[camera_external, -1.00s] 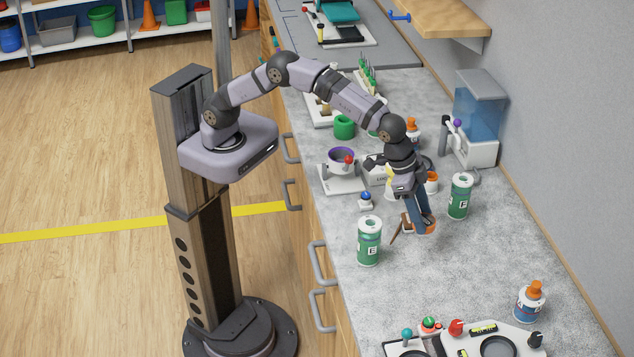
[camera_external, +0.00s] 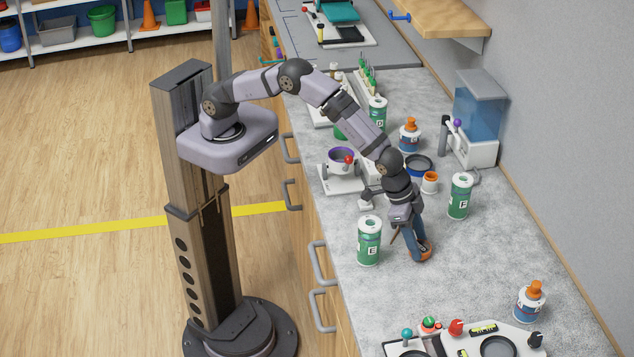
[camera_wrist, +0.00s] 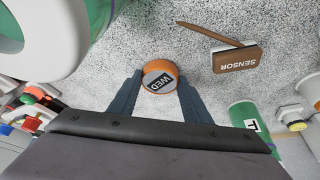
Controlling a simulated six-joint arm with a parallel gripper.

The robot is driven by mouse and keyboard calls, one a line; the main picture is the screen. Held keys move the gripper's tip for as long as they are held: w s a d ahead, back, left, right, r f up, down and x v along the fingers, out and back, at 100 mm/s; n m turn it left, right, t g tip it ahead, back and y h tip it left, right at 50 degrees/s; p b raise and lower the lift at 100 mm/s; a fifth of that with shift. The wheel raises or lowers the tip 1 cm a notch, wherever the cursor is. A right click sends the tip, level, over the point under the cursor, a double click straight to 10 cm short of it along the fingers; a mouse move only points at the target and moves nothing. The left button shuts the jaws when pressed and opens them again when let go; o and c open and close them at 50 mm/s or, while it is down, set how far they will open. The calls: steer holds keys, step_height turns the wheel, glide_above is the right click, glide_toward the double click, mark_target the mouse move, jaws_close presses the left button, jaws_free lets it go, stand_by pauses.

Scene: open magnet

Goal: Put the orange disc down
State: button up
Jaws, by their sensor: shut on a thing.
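The orange disc (camera_external: 427,251) is between the fingertips of my gripper (camera_external: 419,253), low over the grey counter between cans E and F. In the wrist view the orange disc (camera_wrist: 160,70) has an orange rim and a grey face labelled WED. The fingers of my gripper (camera_wrist: 160,80) press on its left and right sides. I cannot tell whether the disc touches the counter. A brown piece labelled SENSOR (camera_wrist: 238,58), with a thin pointed rod beside it, lies on the counter close to the disc.
Green can E (camera_external: 369,242) stands just left of my gripper, and green can F (camera_external: 461,198) stands behind it to the right. A white panel with knobs (camera_external: 470,340) is at the front. A bottle with an orange cap (camera_external: 530,301) stands right. Bare counter lies between them.

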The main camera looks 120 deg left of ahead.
steer(key=shift+f, duration=0.15)
steer(key=shift+f, duration=0.15)
steer(key=o, duration=1.2)
steer(key=shift+r, duration=0.45)
steer(key=shift+s+b+v, duration=0.2)
steer(key=shift+b+v, duration=1.65)
steer(key=shift+v, duration=4)
steer(key=shift+f, duration=0.1)
